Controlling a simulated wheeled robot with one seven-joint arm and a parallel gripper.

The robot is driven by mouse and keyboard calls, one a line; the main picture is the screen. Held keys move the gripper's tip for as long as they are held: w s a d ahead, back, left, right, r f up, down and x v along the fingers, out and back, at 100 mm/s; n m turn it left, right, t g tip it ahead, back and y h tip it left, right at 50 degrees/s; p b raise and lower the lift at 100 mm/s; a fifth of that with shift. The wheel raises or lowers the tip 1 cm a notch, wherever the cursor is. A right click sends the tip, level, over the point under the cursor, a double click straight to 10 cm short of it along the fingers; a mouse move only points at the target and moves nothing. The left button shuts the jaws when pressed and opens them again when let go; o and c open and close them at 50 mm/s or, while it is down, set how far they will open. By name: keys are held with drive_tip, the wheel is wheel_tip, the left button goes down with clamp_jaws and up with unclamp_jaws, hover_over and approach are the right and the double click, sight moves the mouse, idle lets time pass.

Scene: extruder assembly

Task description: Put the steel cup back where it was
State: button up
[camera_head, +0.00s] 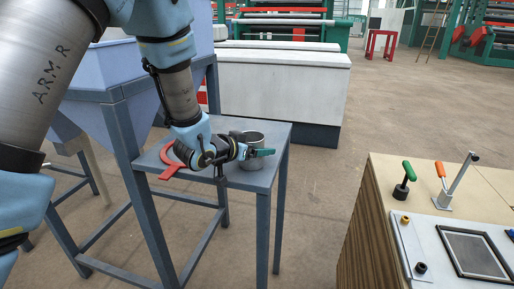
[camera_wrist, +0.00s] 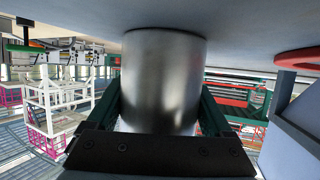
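The steel cup (camera_head: 253,138) is a plain grey metal cylinder. The two green fingers of my gripper (camera_wrist: 163,105) lie along both sides of the cup with no clear gap. The cup's far side is hidden.
A red ring-shaped part (camera_head: 170,165) lies at the left of the tabletop, close to my wrist. The blue-grey hopper frame (camera_head: 122,140) stands directly left of the table. A wooden bench with a control panel (camera_head: 400,235) is at the right, with open floor between.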

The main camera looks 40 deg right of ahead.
drive_tip(key=shift+o, duration=1)
drive_tip(key=shift+r, duration=0.15)
drive_tip(key=b+v, duration=0.2)
drive_tip(key=v, duration=1)
drive_tip(key=w+a+f+n+t+y, duration=0.2)
drive_tip(key=w+a+n+y, duration=0.2)
drive_tip(key=w+a, duration=0.45)
drive_tip(key=w+a+f+n+t+y, duration=0.25)
drive_tip(key=w+a+y, duration=0.2)
drive_tip(key=a, duration=0.75)
drive_tip(key=s+a+n+g+y, duration=0.2)
drive_tip(key=s+a+n, duration=0.1)
drive_tip(key=a, duration=0.7)
drive_tip(key=s+a+f+n+g+y, duration=0.1)
drive_tip(key=s+a+n+g+y, duration=0.1)
drive_tip(key=a, duration=0.8)
drive_tip(key=s+n+g, duration=0.1)
drive_tip(key=s+n, duration=0.1)
drive_tip(key=n, duration=0.1)
drive_tip(key=shift+a+f+y, duration=0.15)
drive_tip(key=shift+f+y, duration=0.1)
drive_tip(key=shift+y, duration=0.1)
